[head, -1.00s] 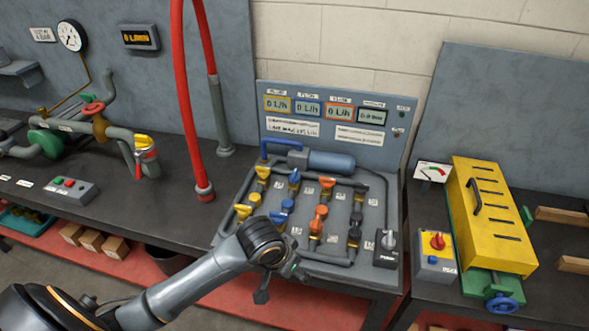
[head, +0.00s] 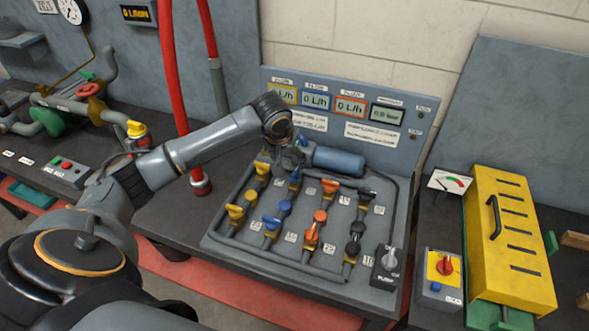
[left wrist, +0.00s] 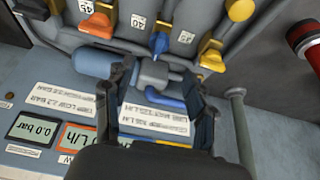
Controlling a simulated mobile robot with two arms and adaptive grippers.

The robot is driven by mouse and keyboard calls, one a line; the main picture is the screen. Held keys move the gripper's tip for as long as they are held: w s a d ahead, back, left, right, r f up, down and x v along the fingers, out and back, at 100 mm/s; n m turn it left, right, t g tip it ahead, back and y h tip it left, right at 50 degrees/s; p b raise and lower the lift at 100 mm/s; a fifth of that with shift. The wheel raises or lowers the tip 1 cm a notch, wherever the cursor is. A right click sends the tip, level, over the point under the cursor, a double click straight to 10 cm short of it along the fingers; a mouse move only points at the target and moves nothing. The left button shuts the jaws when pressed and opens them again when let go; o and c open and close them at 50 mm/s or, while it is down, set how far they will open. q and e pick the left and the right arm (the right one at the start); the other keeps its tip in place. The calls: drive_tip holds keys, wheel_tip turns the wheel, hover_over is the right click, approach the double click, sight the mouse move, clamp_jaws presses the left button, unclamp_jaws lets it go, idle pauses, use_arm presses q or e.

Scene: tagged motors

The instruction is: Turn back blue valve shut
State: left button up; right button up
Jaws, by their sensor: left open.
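The back blue valve (head: 295,177) stands on the bench panel, in the second column, behind other blue handles (head: 284,208). In the left wrist view its blue handle (left wrist: 158,43) shows beyond the fingertips, pointing toward the grey pump block. My left gripper (head: 292,157) reaches in from the left above the back of the panel, close behind this valve. In the left wrist view its two dark fingers (left wrist: 158,84) are apart, with the grey block and blue pipe seen between them. It holds nothing. Whether the fingers touch anything cannot be told. My right gripper is not in view.
A blue-grey pump cylinder (head: 338,161) lies beside the gripper. Yellow (head: 262,170), orange (head: 329,187) and black valves flank the blue column. The display board (head: 400,90) rises behind. Red hoses (head: 172,70) hang to the left. A yellow slotted box (head: 508,235) stands right.

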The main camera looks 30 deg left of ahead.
use_arm(q)
hover_over(294, 173)
drive_tip(key=s, duration=0.2)
wheel_tip(294, 173, down, 4)
drive_tip(key=x, duration=0.2)
drive_tip(key=p+x, duration=0.1)
drive_tip(key=x, duration=0.1)
drive_tip(key=shift+s+d+f, duration=0.1)
drive_tip(key=shift+d, duration=0.2)
drive_tip(key=shift+f, duration=0.35)
drive_tip(key=shift+w+f, duration=0.3)
drive_tip(key=shift+f, duration=0.1)
drive_tip(key=c, duration=1.2)
drive_tip(key=shift+o, duration=0.2)
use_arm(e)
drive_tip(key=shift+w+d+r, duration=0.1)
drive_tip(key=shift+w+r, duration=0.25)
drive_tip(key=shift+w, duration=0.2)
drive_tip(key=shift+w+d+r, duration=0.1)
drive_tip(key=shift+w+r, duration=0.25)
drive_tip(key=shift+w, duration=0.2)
